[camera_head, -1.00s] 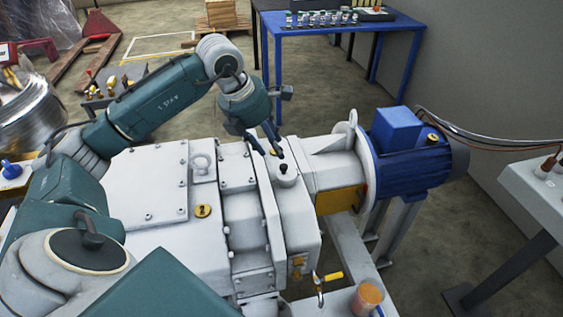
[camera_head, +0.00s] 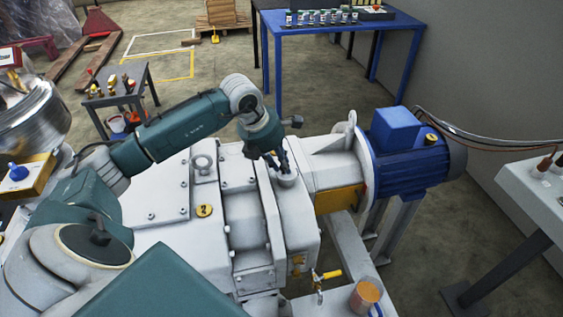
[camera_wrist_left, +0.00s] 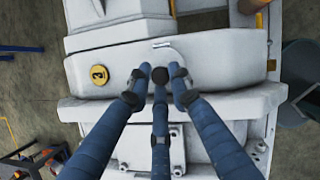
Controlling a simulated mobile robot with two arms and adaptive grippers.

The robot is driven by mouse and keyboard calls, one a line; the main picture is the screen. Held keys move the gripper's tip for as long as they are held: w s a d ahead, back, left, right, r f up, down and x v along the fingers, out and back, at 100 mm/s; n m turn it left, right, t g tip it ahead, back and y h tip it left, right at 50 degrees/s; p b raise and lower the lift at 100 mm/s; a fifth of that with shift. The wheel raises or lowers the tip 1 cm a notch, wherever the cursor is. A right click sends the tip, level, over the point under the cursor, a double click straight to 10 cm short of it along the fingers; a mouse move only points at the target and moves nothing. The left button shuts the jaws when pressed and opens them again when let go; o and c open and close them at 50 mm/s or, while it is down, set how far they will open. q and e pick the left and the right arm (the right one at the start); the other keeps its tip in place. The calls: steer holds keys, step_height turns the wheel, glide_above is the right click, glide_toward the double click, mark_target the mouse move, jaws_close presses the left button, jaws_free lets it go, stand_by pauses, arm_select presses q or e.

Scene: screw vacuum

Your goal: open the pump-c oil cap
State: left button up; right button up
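The oil cap (camera_head: 287,170) is a small dark knob on a round white fitting on the pump's pale casing (camera_head: 150,180). My left gripper (camera_head: 278,162) comes down from above with its blue-black fingers at the cap, partly hiding it. In the left wrist view the left gripper's fingers (camera_wrist_left: 161,73) converge but their tips stay apart. A dark round shape, likely the cap (camera_wrist_left: 177,70), shows at the right fingertip; I cannot tell whether they touch. My right gripper is not in view.
A blue motor (camera_head: 400,155) is joined to the pump's right end. A lifting eye (camera_head: 203,165) and a yellow badge (camera_head: 204,211) are on the casing. A blue table (camera_head: 335,28) stands behind.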

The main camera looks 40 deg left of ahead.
mark_target(295, 171)
arm_select(q)
jaws_close()
steer(key=shift+r, duration=0.1)
steer(key=shift+d+r, duration=0.1)
steer(key=shift+w+d+r+g+y+p, duration=0.25)
steer(key=shift+w+r+g+y+p, duration=0.15)
steer(key=shift+p, duration=0.65)
steer(key=shift+w+d+r+g+y+p, duration=0.35)
steer(key=shift+w+r+g+y+p, duration=0.1)
steer(key=shift+g+y+p, duration=0.35)
steer(key=shift+w+d+g+y+p, duration=0.25)
steer(key=shift+w+g+y+p, duration=0.05)
steer(key=shift+g, duration=0.2)
steer(key=shift+w+d+g+y, duration=0.4)
steer(key=shift+g+y, duration=0.3)
steer(key=shift+g, duration=0.2)
steer(key=shift+m, duration=0.3)
